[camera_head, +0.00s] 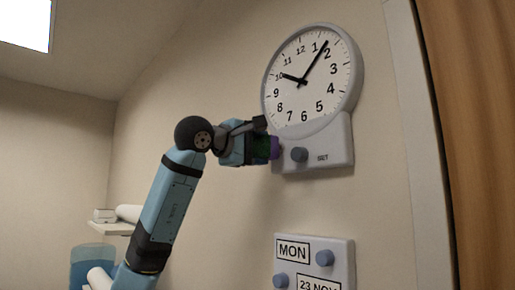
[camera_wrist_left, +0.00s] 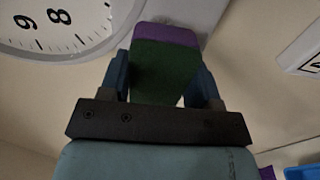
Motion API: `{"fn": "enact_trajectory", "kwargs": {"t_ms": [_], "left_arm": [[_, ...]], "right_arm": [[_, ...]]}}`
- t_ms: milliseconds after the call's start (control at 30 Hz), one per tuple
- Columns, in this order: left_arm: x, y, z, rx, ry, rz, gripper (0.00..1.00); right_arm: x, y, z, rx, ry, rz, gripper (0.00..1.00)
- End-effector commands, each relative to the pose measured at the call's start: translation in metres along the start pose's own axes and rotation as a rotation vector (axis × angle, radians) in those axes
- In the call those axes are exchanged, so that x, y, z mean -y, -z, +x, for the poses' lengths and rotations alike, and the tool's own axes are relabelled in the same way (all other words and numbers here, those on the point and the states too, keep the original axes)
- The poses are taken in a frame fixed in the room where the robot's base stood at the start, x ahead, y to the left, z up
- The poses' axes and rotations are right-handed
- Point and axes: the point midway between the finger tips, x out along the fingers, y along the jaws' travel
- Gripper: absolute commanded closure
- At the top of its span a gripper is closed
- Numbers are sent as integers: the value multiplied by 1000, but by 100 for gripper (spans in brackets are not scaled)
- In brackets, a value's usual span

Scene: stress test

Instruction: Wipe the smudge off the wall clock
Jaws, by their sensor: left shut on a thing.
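The round white wall clock (camera_head: 316,96) hangs on the wall, with a grey lower panel (camera_head: 335,140) that carries a blue-grey knob and the word SET. Part of its face also shows at upper left in the left wrist view (camera_wrist_left: 75,22). I make out no clear smudge on the visible face. My left gripper (camera_head: 258,147) is shut on a green and purple block (camera_wrist_left: 165,70), its purple end forward. The block is at the left edge of the lower panel; I cannot tell whether it touches. My right gripper is not in view.
A panel (camera_head: 346,262) with MON and 23 NOV labels and knobs is on the wall below the clock. A shelf (camera_head: 108,228) with a white roll and a blue container (camera_head: 88,259) are at lower left. A wooden surface (camera_head: 470,130) stands at right.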

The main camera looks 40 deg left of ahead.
Motion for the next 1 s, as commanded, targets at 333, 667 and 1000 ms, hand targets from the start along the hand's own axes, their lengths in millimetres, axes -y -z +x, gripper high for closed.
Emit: {"fn": "enact_trajectory", "kwargs": {"t_ms": [333, 667, 1000], "left_arm": [[0, 0, 5, 0, 1, 0, 62], [-1, 0, 11, 0, 0, -1, 62], [-1, 0, 18, 0, 0, -1, 62]], "right_arm": [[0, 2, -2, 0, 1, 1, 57], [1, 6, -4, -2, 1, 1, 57], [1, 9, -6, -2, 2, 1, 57]]}}
